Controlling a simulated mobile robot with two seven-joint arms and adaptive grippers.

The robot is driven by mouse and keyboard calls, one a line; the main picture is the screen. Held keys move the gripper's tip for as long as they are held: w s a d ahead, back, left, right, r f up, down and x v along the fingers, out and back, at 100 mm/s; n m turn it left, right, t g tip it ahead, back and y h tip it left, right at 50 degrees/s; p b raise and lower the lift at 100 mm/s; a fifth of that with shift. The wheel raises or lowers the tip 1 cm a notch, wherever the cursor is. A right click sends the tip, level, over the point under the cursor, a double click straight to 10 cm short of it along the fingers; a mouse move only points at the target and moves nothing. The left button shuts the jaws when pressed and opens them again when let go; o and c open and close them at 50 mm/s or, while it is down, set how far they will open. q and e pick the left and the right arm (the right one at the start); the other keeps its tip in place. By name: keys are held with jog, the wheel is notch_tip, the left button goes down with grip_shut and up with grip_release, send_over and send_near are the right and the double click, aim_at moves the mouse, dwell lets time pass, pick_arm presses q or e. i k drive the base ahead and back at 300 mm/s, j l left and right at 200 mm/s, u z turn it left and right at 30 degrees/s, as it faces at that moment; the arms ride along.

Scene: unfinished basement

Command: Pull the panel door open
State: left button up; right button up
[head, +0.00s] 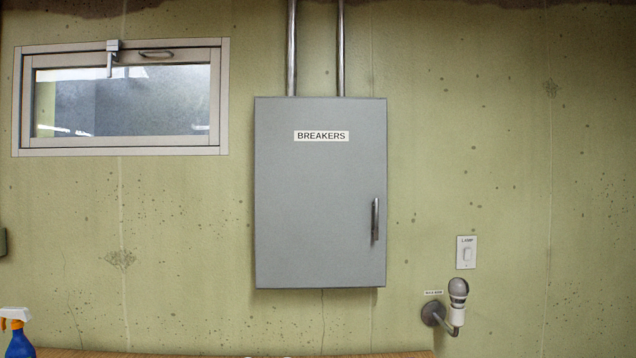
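The grey breaker panel is fixed to the green wall in the middle of the head view. Its panel door (318,205) is shut and carries a white "BREAKERS" label (321,136). A vertical metal handle (376,219) sits near the door's right edge, below mid-height. No hinges can be made out. Neither of my grippers shows in this view.
Two metal conduits (291,48) run up from the panel's top. A lamp switch (466,252) and a bulb in a wall socket (457,290) are at the lower right. A spray bottle (17,333) stands at the lower left by a wooden surface (150,353). A window (120,98) is at the upper left.

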aim_at(321, 164)
jog(key=i+l, duration=0.25)
jog(key=l, duration=0.2)
jog(key=i+l, duration=0.3)
jog(key=l, duration=0.15)
jog(key=i+l, duration=0.25)
jog(key=l, duration=0.15)
